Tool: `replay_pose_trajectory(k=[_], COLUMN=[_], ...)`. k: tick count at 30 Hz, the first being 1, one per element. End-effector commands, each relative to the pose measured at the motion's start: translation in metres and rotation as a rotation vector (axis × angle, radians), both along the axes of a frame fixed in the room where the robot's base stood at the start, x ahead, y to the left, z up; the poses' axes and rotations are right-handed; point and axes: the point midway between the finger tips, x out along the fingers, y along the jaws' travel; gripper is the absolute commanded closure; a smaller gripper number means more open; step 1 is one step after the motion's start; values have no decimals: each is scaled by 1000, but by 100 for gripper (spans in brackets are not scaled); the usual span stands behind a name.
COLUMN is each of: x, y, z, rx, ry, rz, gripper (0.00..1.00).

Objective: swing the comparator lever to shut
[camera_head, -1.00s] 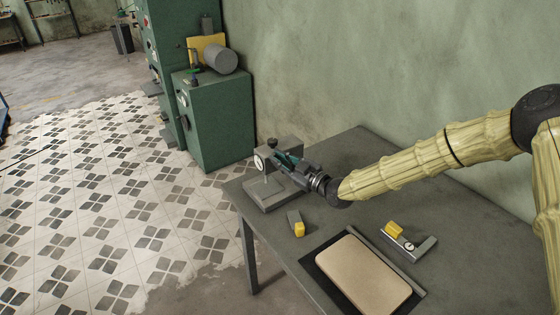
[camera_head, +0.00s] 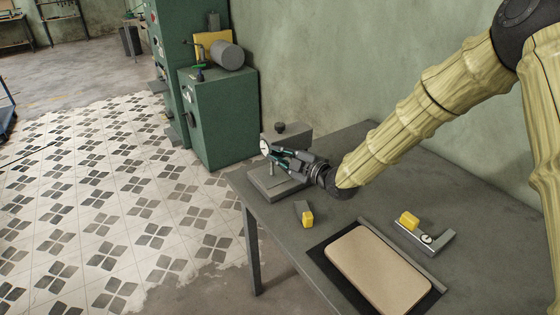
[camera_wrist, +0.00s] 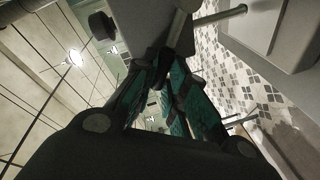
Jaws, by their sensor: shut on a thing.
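The comparator (camera_head: 290,139) is a grey stand at the table's far left corner, with a flat base, a round white dial and a black knob on top. My gripper (camera_head: 272,157) reaches it from the right, its fingers just beside the dial and above the base. In the wrist view the fingertips (camera_wrist: 176,50) close together against the grey comparator block (camera_wrist: 145,20). They are shut on the comparator lever, which is mostly hidden between them. The lever's exact angle cannot be told. The comparator base (camera_wrist: 285,30) shows at the upper right of the wrist view.
On the table (camera_head: 350,150) are a yellow-tipped grey block (camera_head: 306,216), a gauge with a yellow block (camera_head: 425,236) and a tan board on a dark mat (camera_head: 377,268). A green cabinet (camera_head: 222,115) stands behind. The wall is along the table's far right side.

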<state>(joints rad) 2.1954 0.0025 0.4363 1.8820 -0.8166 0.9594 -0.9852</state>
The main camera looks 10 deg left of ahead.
Motion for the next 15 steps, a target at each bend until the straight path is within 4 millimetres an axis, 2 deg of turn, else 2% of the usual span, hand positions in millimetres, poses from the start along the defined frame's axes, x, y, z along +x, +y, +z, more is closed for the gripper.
replay_pose_trajectory(k=[1,2,15], x=[0,0,-3], y=[-2,-2,2], z=[-12,-13,-18], rx=[-30,-42,-154], ry=[-20,-32,-156], rz=[-5,-5,-6], gripper=[100,100,100])
